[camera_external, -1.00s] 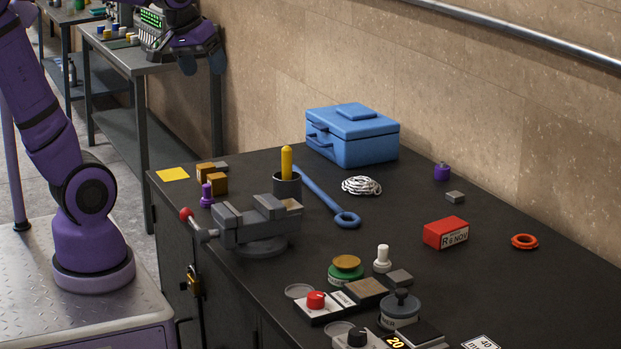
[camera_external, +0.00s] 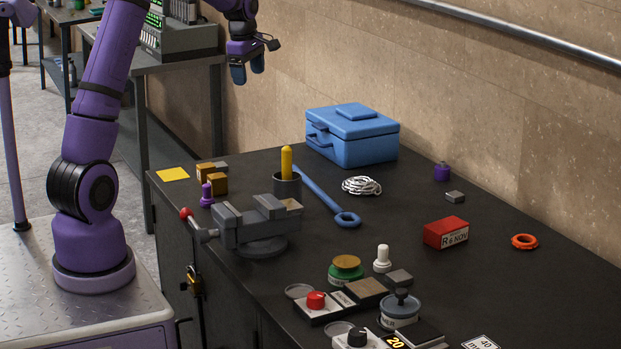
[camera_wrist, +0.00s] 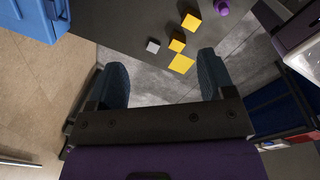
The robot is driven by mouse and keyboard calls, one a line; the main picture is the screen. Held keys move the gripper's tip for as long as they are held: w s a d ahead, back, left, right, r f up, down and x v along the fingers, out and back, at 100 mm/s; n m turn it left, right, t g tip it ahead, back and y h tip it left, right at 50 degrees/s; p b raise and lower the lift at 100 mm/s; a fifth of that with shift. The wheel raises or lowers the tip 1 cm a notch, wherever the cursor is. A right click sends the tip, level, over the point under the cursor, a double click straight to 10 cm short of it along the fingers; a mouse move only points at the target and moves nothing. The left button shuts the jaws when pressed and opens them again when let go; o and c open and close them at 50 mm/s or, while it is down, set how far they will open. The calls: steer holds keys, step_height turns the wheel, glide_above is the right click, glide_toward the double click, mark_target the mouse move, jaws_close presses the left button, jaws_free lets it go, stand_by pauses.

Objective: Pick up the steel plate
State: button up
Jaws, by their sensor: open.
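My gripper (camera_external: 248,70) is open and empty, held in the air above the far left part of the bench, left of the blue toolbox. In the wrist view its two blue fingers (camera_wrist: 163,80) are spread wide with nothing between them. Several small grey pieces could be the steel plate, and I cannot tell which it is. One grey piece (camera_external: 221,166) lies by the wooden blocks and shows in the wrist view (camera_wrist: 153,45) beyond the fingertips. Another grey block (camera_external: 455,197) lies at the right, and a flat grey piece (camera_external: 398,277) lies near the white knob.
The black bench (camera_external: 420,210) holds a blue toolbox (camera_external: 352,138), a grey vise (camera_external: 250,226), a blue wrench (camera_external: 325,196), a rope coil (camera_external: 361,186), a red box (camera_external: 445,232) and a yellow sheet (camera_external: 173,174). Controls crowd its front. The wall stands close behind.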

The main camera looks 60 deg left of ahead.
steer(key=w+a+f+n+g, duration=0.1)
steer(key=a+f+n, duration=0.5)
steer(key=a+f, duration=0.6)
steer(key=n, duration=0.5)
glide_toward(219, 164)
steer(key=shift+g+h, duration=0.3)
steer(key=f, duration=0.9)
steer(key=shift+w+a+f, duration=0.1)
steer(key=shift+w, duration=0.1)
steer(key=c, duration=1.2)
